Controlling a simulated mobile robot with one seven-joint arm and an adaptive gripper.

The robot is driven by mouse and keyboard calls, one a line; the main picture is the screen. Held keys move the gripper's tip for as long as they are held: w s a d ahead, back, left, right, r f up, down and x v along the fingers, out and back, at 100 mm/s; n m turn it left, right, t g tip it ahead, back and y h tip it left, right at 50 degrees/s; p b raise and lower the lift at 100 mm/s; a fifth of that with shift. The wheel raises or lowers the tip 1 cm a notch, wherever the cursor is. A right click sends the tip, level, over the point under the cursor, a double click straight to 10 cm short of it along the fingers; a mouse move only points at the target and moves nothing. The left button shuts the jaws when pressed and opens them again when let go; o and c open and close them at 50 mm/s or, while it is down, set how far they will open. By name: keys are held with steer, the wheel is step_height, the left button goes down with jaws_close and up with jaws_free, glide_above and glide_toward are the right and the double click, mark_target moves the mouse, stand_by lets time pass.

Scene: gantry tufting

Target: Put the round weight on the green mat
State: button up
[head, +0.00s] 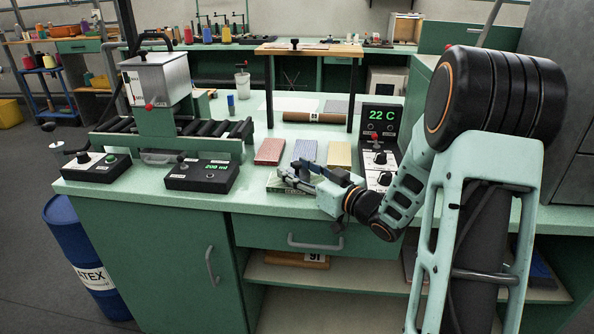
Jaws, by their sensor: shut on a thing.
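My gripper (288,177) is low over the front of the bench, pointing left. It is shut on a small grey thing that its fingers mostly hide. This looks like the round weight, but its shape is not clear. A flat pale-green piece (273,185) lies under and beside the fingers, partly covered by them. It may be the green mat. I cannot tell whether the held thing touches it.
Red (270,151), blue (304,151) and yellow (340,155) flat pieces lie behind my gripper. A control box (381,125) reading "22 C" stands at right. A black box (202,175) and a roller machine (158,100) stand at left. A raised wooden shelf (310,48) stands behind.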

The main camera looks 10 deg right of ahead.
steer(key=o, duration=1.7)
steer(key=shift+f, duration=0.1)
steer(key=shift+r, duration=0.25)
steer(key=p+v, duration=0.1)
steer(key=v, duration=1.1)
